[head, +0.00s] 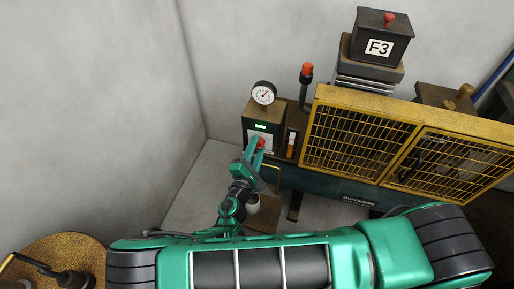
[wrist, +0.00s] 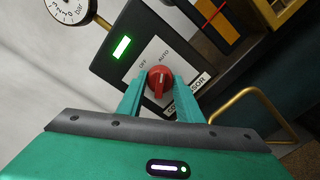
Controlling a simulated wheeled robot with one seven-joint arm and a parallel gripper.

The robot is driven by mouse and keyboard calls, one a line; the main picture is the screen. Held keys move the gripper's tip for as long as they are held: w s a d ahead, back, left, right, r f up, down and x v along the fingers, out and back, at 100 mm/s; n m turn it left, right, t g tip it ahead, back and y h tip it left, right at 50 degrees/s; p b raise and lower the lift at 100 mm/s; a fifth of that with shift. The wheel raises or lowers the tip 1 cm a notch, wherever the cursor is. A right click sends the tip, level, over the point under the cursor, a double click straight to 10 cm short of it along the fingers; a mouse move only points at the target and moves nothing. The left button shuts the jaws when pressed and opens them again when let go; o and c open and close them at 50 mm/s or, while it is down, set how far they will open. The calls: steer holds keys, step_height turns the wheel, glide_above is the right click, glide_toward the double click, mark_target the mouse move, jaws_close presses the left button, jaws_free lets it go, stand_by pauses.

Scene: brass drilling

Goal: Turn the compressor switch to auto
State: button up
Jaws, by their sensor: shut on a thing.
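The compressor switch is a round red knob (wrist: 160,78) on a dark control box (wrist: 110,62). A white label by it reads OFF and AUTO, with AUTO to the right of OFF. The knob's ridge stands nearly upright in the wrist view; which end is the pointer I cannot tell. My gripper (wrist: 160,90) is shut on the knob, one green finger on each side. In the head view my gripper (head: 255,150) reaches the front of the box (head: 252,123), and the red knob (head: 261,143) shows at its fingertips.
A green light (wrist: 121,47) is lit on the box. A pressure gauge (head: 263,93) stands above it. A yellow mesh guard (head: 357,142) and a red-topped lever (head: 306,72) are to the right. A brass-coloured bent rod (wrist: 245,92) lies right of my gripper.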

steer(key=shift+f, duration=0.15)
stand_by(0.3)
steer(key=o, duration=1)
steer(key=shift+o, duration=0.2)
steer(key=shift+s, duration=0.15)
steer(key=v, duration=1)
steer(key=shift+s, duration=0.25)
steer(key=shift+a, duration=0.15)
